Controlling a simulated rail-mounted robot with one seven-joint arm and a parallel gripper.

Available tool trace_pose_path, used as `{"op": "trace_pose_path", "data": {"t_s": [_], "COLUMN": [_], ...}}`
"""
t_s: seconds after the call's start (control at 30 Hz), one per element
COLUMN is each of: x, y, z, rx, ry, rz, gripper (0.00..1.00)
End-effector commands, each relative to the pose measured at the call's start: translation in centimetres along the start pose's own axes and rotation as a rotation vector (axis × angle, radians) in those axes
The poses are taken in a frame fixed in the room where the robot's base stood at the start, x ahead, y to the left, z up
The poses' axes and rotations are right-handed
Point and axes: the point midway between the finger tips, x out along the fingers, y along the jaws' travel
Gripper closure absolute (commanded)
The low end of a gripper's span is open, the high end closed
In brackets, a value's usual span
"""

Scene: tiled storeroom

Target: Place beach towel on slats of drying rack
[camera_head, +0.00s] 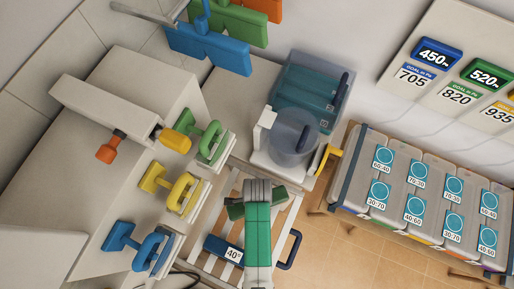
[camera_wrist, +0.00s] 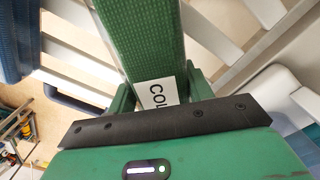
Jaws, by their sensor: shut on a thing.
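In the wrist view, my gripper (camera_wrist: 160,92) has its two green fingers on either side of a green woven towel (camera_wrist: 140,40) and is shut on it.
A blue piece labelled "40°" (camera_head: 217,245) lies at the rack's left side. Green, yellow and blue handles (camera_head: 158,180) stick out left of the rack. A clear container (camera_head: 292,135) stands behind it. A bench of grey boxes (camera_head: 375,150) stands to the right. Tiled floor shows between.

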Motion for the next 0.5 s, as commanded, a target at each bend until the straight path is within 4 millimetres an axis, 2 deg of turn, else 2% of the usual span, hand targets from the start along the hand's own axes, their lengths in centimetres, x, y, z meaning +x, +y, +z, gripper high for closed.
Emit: {"op": "trace_pose_path", "data": {"t_s": [0.03, 0.13, 0.5], "x": [0.9, 1.8, 2.3], "y": [0.0, -0.1, -0.1], "z": [0.0, 0.0, 0.0], "rx": [0.000, 0.000, 0.000], "ry": [-0.001, 0.000, 0.001], "rz": [0.002, 0.000, -0.001], "gripper": [0.76, 0.76, 0.76]}}
